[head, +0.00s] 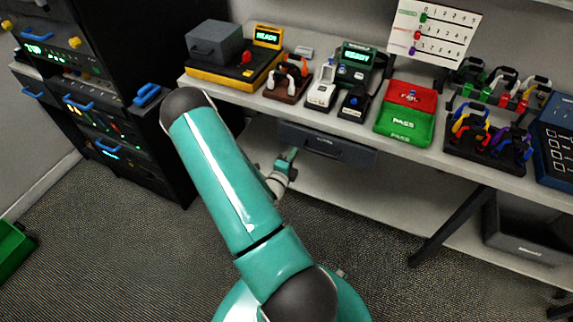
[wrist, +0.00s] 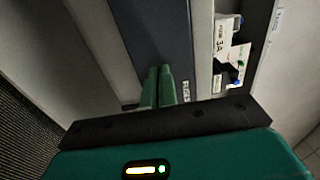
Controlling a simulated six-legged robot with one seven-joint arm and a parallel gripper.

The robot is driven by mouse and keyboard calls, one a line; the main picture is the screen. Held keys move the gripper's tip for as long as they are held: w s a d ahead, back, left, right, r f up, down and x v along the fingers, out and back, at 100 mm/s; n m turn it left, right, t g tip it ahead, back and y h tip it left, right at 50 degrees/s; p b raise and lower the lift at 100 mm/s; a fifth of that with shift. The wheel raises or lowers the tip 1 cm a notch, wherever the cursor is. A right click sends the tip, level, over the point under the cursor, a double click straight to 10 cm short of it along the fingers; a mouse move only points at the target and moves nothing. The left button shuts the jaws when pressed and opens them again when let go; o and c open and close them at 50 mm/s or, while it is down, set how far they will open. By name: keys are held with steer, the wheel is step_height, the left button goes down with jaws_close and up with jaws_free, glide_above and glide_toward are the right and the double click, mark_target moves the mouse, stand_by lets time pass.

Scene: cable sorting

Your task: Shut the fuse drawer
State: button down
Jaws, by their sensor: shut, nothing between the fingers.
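The fuse drawer (head: 327,148) is a dark grey drawer under the front edge of the bench. In the wrist view its dark front (wrist: 152,30) fills the upper middle, with a partly hidden label beside my fingers. The drawer stands open, as its inside shows to the right of the front, holding small boxes, one marked 3A (wrist: 224,38). My gripper (head: 291,156) is at the left end of the drawer in the head view. Its green fingers (wrist: 159,70) are together and empty, over the drawer front in the wrist view. I cannot tell whether they touch it.
The bench (head: 220,92) above carries testers, cable racks and red and green mats (head: 405,122). A black equipment rack (head: 135,50) stands at the left. A lower shelf (head: 350,185) runs below the drawer, and a grey bin (head: 525,235) sits at the right.

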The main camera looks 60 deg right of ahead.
mark_target(301, 140)
steer(key=shift+w+d, duration=0.2)
steer(key=shift+d, duration=0.9)
steer(key=shift+w+d, duration=0.2)
steer(key=shift+d, duration=0.85)
steer(key=d, duration=0.4)
steer(key=shift+w+d, duration=0.3)
steer(key=shift+w, duration=0.05)
steer(key=shift+d+r, duration=0.15)
steer(key=shift+d, duration=0.05)
